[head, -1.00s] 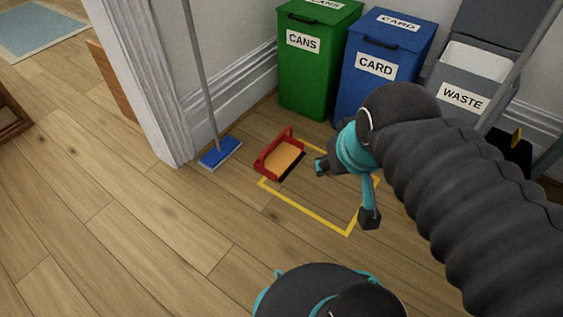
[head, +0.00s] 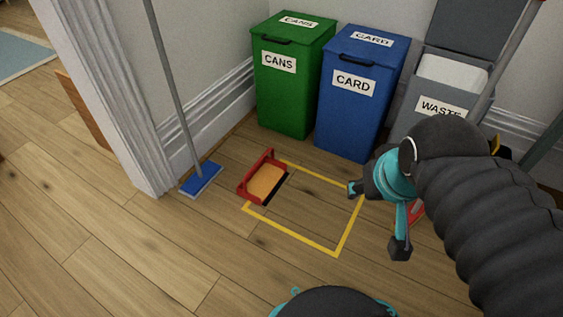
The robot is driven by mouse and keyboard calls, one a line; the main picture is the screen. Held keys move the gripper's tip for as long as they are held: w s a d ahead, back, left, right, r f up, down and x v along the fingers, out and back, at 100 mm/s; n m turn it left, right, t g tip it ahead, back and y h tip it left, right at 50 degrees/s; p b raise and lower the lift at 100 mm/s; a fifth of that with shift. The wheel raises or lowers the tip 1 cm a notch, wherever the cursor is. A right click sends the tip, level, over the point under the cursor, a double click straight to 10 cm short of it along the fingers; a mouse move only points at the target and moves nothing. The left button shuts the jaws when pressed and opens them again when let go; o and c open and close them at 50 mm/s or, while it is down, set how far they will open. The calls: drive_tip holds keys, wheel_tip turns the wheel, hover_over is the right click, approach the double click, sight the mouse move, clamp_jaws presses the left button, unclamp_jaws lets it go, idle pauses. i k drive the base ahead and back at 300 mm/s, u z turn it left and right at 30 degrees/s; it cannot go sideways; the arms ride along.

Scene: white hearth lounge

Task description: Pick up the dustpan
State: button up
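The dustpan (head: 264,181) is red with an orange-tan pan and a dark front lip. It lies on the wood floor over the left corner of a yellow taped outline (head: 292,234), its raised red back edge toward the upper left. My gripper (head: 376,218) is open and empty, with teal and dark fingers apart. It is to the right of the dustpan, near the right side of the outline, and not touching the dustpan. Its height above the floor is hard to tell.
A blue-headed broom (head: 201,179) stands left of the dustpan by the white wall end (head: 108,90). Green CANS (head: 283,90), blue CARD (head: 350,110) and grey WASTE (head: 410,115) bins line the back wall. A red item (head: 416,211) is partly hidden behind my arm. Floor in front is clear.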

sight(264, 178)
drive_tip(key=u, duration=0.2)
drive_tip(key=i, duration=1.1)
drive_tip(key=u, duration=0.55)
